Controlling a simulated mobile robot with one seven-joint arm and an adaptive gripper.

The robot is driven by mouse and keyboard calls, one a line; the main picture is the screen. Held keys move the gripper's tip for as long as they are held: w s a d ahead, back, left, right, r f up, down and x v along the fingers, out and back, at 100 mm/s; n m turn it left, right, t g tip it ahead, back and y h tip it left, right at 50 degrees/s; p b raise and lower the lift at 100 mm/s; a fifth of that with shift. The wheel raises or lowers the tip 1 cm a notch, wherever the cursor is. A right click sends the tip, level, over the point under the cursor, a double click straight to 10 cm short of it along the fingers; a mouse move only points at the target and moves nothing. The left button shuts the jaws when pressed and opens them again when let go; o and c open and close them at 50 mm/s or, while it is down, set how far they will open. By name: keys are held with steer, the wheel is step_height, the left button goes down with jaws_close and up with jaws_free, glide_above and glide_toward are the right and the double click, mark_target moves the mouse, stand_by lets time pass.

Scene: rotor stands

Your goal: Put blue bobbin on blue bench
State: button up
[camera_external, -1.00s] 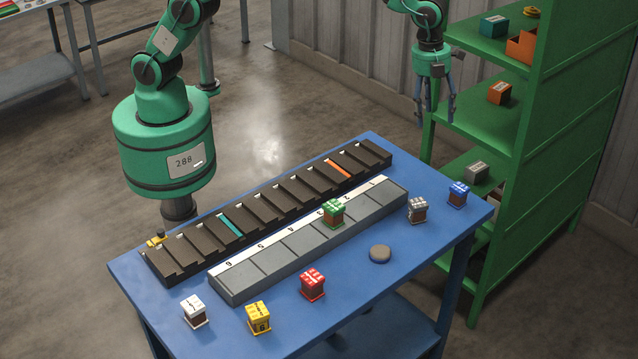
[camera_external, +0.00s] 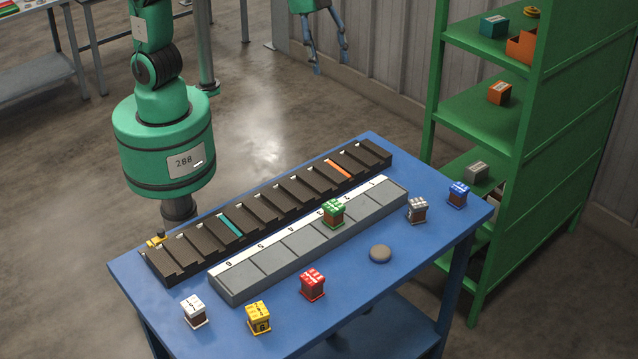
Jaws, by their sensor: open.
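The blue bobbin (camera_external: 458,194) stands upright at the right corner of the blue bench (camera_external: 225,337), directly on its top. My gripper (camera_external: 329,68) is open and empty at the top of the picture, fingers pointing down, beyond the bench and well away from the bobbin. The upper part of my gripper is cut off by the picture's edge.
A grey bobbin (camera_external: 418,209), red bobbin (camera_external: 312,284), yellow bobbin (camera_external: 258,317) and white bobbin (camera_external: 194,311) stand on the bench. A green bobbin (camera_external: 333,212) stands on the grey numbered strip (camera_external: 257,273). A dark slotted rack (camera_external: 263,215) lies behind. Green shelves (camera_external: 483,115) stand right.

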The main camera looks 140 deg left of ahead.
steer(key=s+d+r+n+t, duration=0.1)
steer(key=s+d+n, duration=0.1)
steer(key=s+d, duration=0.5)
steer(key=s+d+r+n+t, duration=0.1)
steer(key=s+d+n, duration=0.1)
steer(key=s+d, duration=0.5)
steer(key=s+d+f+n, duration=0.1)
steer(key=s+f, duration=0.2)
steer(key=s, duration=0.5)
steer(key=s+d+f+n, duration=0.2)
steer(key=s, duration=0.6)
steer(key=shift+s+d+f+t+h, duration=0.25)
steer(key=shift+s+f+t+h, duration=0.05)
steer(key=shift+f+h, duration=0.1)
steer(key=shift+f, duration=0.1)
step_height(320, 180, down, 15)
steer(key=b, duration=1.5)
